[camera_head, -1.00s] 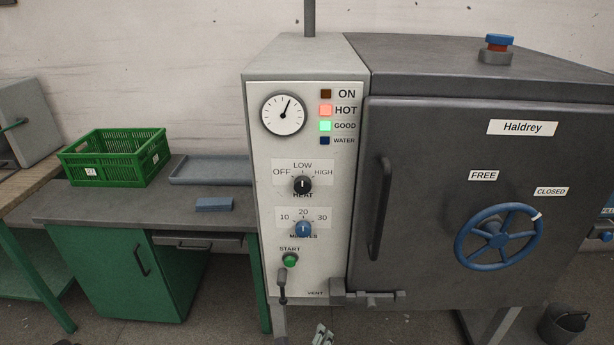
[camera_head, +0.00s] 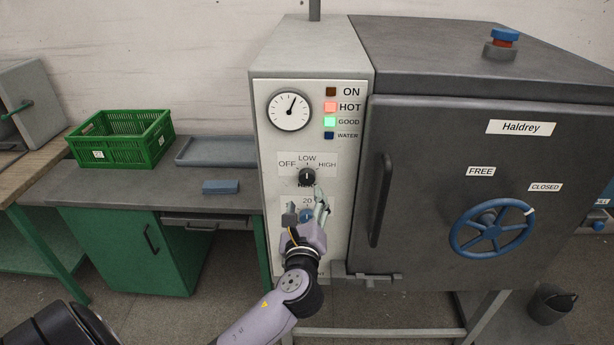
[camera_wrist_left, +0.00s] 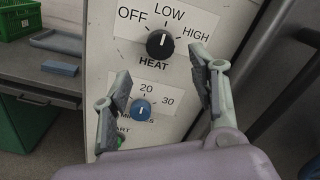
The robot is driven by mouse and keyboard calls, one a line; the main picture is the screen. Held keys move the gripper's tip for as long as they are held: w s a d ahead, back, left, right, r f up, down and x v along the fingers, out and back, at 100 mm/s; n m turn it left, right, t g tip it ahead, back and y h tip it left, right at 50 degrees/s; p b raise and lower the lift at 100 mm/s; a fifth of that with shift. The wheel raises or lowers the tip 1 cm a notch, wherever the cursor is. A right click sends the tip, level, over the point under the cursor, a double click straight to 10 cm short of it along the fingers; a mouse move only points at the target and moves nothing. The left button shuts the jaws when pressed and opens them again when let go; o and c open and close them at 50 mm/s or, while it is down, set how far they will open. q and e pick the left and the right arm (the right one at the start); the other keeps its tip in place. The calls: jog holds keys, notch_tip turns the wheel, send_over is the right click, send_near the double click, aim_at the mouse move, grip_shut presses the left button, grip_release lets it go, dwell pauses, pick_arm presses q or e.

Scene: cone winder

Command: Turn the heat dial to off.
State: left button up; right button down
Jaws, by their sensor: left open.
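The heat dial (camera_head: 307,176) is a black knob with a white pointer line on the machine's pale control panel (camera_head: 270,150). In the left wrist view the heat dial (camera_wrist_left: 160,43) has its line pointing up, at about LOW, with OFF to the left and HIGH to the right. My left gripper (camera_head: 306,206) is open and empty, just below the heat dial and in front of the blue minutes dial. In the left wrist view the fingers of my left gripper (camera_wrist_left: 162,85) stand apart, below the heat dial and either side of the blue minutes dial (camera_wrist_left: 141,109). My right gripper does not show.
The dark door with a long handle (camera_head: 381,200) and a blue wheel (camera_head: 492,228) is right of the panel. HOT (camera_head: 330,107) and GOOD (camera_head: 330,121) lamps glow. A green crate (camera_head: 121,139), grey tray and blue block (camera_head: 221,187) are on the left bench.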

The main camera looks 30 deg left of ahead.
aim_at(307, 181)
pick_arm(q)
jog(key=p+x, duration=0.1)
jog(key=x, duration=0.6)
jog(key=shift+w+a+r+p, duration=0.1)
jog(key=shift+w+a+p, duration=0.05)
jog(key=shift+w+p, duration=0.2)
jog(key=shift+w+a, duration=0.15)
jog(key=shift+w, duration=0.15)
jog(key=shift+w+a, duration=0.1)
jog(key=shift+w, duration=0.05)
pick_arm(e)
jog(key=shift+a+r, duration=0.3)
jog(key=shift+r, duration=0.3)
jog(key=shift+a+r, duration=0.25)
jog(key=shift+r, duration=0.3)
pick_arm(q)
jog(key=shift+c, duration=0.4)
jog(key=c, duration=1.1)
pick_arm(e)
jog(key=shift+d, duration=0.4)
